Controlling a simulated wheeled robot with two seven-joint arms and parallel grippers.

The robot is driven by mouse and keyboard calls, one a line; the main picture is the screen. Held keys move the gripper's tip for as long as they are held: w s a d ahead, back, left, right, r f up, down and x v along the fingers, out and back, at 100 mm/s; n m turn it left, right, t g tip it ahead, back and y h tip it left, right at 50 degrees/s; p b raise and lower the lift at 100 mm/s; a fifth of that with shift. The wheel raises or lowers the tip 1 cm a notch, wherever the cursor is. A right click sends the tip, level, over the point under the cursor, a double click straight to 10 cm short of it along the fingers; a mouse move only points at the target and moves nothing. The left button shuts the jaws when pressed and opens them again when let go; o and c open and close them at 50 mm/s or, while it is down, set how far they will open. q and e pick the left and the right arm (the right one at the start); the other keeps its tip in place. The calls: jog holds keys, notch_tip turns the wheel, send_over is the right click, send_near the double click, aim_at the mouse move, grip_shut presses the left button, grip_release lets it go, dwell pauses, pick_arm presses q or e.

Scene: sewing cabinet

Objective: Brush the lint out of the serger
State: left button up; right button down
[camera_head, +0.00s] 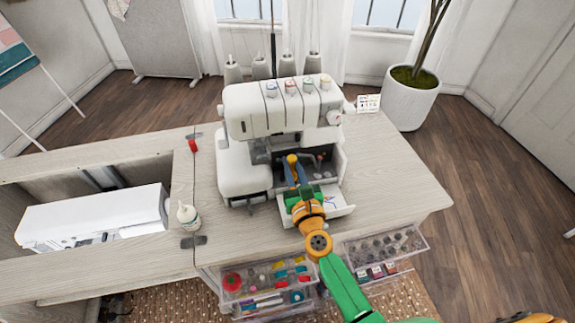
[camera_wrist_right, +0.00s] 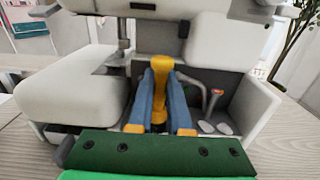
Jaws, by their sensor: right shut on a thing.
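The white serger (camera_head: 238,178) stands on the cabinet top with its front looper area open. My right gripper (camera_head: 293,172) reaches into that opening from the front. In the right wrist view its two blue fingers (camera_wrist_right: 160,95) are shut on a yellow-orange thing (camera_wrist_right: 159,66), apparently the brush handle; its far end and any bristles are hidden. Pale grey patches (camera_wrist_right: 214,127), possibly lint, lie on the floor of the opening to the right of the fingers. The lowered front cover (camera_head: 338,203) sits under the gripper. My left gripper is not in view.
A small bottle (camera_head: 188,215) and a red spool (camera_head: 193,146) stand left of the serger. A white machine (camera_head: 95,216) lies in the cabinet well. Clear drawers (camera_head: 385,245) stick out below the front edge.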

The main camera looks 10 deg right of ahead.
aim_at(311, 148)
jog(key=shift+d, duration=0.1)
jog(key=shift+d+f, duration=0.1)
jog(key=shift+d, duration=0.85)
jog(key=shift+d, duration=1)
jog(key=shift+d, duration=0.15)
jog(key=shift+d, duration=0.95)
jog(key=shift+d+b, duration=0.3)
jog(key=shift+d, duration=0.7)
jog(key=shift+d, duration=0.1)
